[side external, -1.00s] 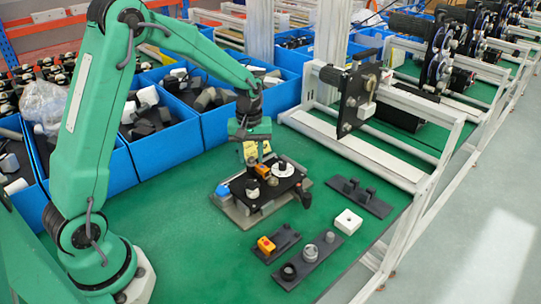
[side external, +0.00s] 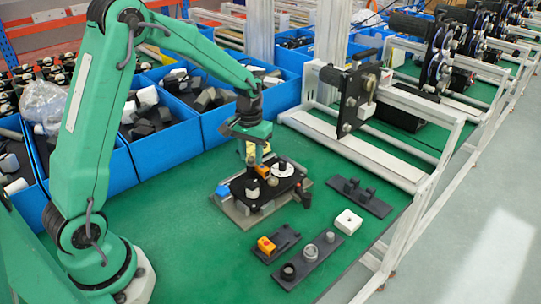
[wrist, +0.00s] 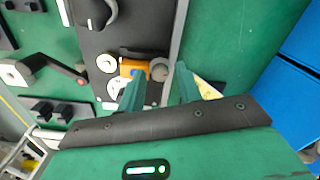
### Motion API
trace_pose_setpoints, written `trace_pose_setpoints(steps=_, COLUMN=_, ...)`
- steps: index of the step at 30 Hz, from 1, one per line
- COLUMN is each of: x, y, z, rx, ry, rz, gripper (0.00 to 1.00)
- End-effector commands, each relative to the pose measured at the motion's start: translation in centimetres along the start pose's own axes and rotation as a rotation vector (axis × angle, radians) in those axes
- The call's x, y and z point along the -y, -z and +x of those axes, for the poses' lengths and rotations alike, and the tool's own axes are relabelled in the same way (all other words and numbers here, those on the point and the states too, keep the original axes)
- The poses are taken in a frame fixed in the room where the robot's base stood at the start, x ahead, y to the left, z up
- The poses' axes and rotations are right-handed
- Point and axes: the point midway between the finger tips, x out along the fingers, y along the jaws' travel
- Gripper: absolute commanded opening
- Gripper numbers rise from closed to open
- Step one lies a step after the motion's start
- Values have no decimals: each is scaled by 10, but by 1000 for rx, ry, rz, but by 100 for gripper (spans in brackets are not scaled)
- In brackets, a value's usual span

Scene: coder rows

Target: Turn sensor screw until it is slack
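A black plate fixture (side external: 236,187) lies on a grey base on the green table, below my gripper (side external: 259,158). It carries an orange block (side external: 262,171), a white disc (side external: 283,169) and a beige round knob (side external: 252,191). In the wrist view my gripper (wrist: 160,76) points down with its two green fingers apart. A small grey round knob (wrist: 160,70) shows between the fingertips, beside the orange block (wrist: 132,67). I cannot tell whether the fingers touch it, or which part is the sensor screw.
Dark plates with knobs (side external: 309,262) and another orange block (side external: 266,245) lie in front. A white box (side external: 348,221) and a dark part (side external: 360,197) are to the right. Blue bins (side external: 166,146) line the back. A white frame (side external: 365,155) stands right. Green table at front left is clear.

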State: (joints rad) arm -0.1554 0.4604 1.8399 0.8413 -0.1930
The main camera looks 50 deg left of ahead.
Motion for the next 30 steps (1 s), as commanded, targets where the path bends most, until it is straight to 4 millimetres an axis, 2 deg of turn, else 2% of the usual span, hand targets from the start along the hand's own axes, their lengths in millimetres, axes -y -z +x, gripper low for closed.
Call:
trace_pose_setpoints(steps=14, x=0, y=0, z=0, rx=0, ry=0, rz=328, gripper=35)
trace_pose_setpoints(steps=29, x=0, y=0, z=0, rx=0, ry=0, rz=349, gripper=35)
trace_pose_setpoints(steps=30, x=0, y=0, z=0, rx=0, ry=0, rz=349, gripper=27)
